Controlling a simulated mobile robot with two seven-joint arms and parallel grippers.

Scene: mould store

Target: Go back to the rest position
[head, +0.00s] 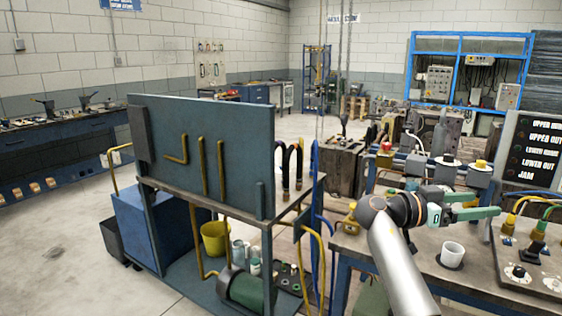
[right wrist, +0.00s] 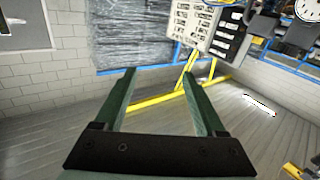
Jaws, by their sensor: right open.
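My right gripper (head: 485,205) is at the right in the head view, above the workbench (head: 455,285), with its green fingers pointing right. In the right wrist view its two fingers (right wrist: 160,85) stand apart with nothing between them. A white cup (head: 452,254) stands on the bench below and a little left of the fingertips, apart from them. My left gripper is not in either view.
A control box (head: 530,150) with labels stands right of the gripper. Valves and cables crowd the bench behind it. A blue-grey panel cart (head: 205,160) stands left of the bench, holding a yellow bucket (head: 214,238). Open floor (head: 60,250) lies at the far left.

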